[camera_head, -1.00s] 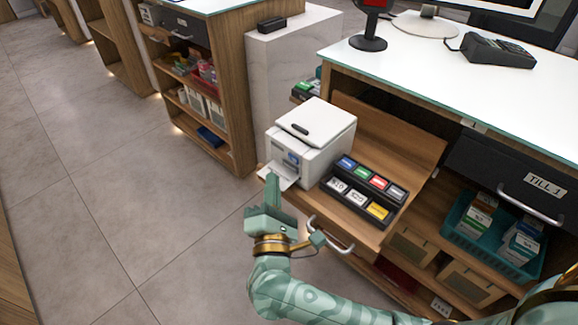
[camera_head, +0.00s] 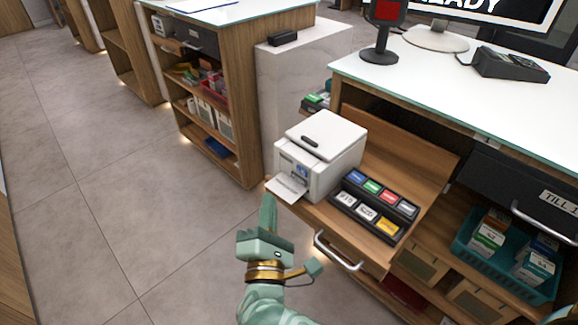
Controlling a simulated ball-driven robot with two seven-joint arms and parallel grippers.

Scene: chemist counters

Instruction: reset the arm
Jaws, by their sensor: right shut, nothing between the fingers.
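My right gripper (camera_head: 268,222) is at the lower middle of the head view, over the floor in front of the pulled-out wooden drawer. Its fingers point up and are together, with nothing seen between them. The fingertips are just below and left of the white printer (camera_head: 318,160), which has a paper slip (camera_head: 286,188) sticking out of its front. A gap to the slip is hard to judge. My left gripper is not in the picture.
A black key pad (camera_head: 374,205) with coloured keys sits beside the printer in the drawer, which has a metal handle (camera_head: 337,252). A teal basket (camera_head: 505,262) with boxes is on the right. A card terminal (camera_head: 505,65) stands on the white counter. Floor at left is clear.

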